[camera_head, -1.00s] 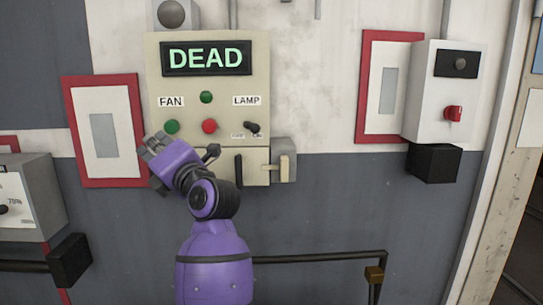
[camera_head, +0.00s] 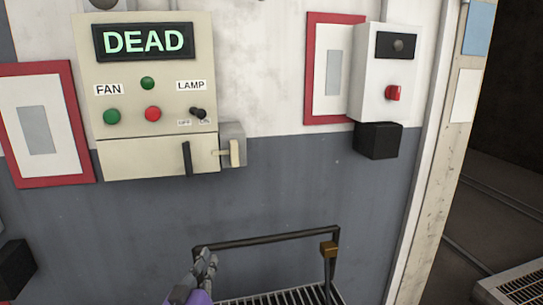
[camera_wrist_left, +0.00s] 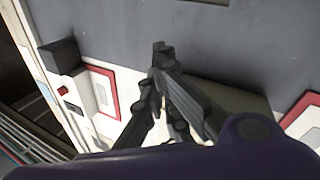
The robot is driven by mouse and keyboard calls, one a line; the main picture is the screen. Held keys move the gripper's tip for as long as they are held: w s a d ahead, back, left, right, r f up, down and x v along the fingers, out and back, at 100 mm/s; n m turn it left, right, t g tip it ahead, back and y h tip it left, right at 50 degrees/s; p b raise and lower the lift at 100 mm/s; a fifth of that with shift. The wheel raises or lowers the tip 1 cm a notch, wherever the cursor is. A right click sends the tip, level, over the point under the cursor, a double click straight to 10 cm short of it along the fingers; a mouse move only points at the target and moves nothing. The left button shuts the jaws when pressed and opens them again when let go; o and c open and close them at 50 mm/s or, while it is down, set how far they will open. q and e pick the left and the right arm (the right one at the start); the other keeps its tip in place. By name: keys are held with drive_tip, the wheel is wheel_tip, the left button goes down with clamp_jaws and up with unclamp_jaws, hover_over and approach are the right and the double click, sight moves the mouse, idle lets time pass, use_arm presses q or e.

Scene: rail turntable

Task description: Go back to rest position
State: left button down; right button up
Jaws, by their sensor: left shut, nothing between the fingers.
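My left gripper (camera_head: 207,268) is low in the head view, in front of the grey lower wall and near the dark handrail. It also shows in the left wrist view (camera_wrist_left: 160,80), with its fingers shut and nothing held. Part of my purple arm shows below it at the bottom edge of the head view. The gripper is apart from the beige control panel (camera_head: 150,90) above it. My right gripper is not in any view.
The panel shows "DEAD" on its display (camera_head: 144,41). A white box with a red knob (camera_head: 393,93) hangs to the right. A dark handrail (camera_head: 270,238) and a grated floor (camera_head: 270,297) lie below. An open doorway (camera_head: 500,150) is at far right.

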use_arm(q)
drive_tip(key=s+a+f+m+g+y, duration=0.1)
drive_tip(key=s+f+g, duration=0.2)
drive_tip(key=s+f, duration=0.65)
drive_tip(key=s+a+f+m+g, duration=0.1)
drive_tip(key=s+f+g, duration=0.35)
drive_tip(key=f, duration=0.85)
drive_tip(key=s+f, duration=0.3)
drive_tip(key=s, duration=0.3)
drive_tip(key=s+a+f+g, duration=0.1)
drive_tip(key=s+f, duration=0.3)
drive_tip(key=s, duration=0.3)
drive_tip(key=s+f+g+y, duration=0.1)
drive_tip(key=s+f, duration=0.2)
drive_tip(key=s, duration=0.3)
drive_tip(key=shift+s+a+f, duration=0.25)
drive_tip(key=shift+a+f, duration=0.15)
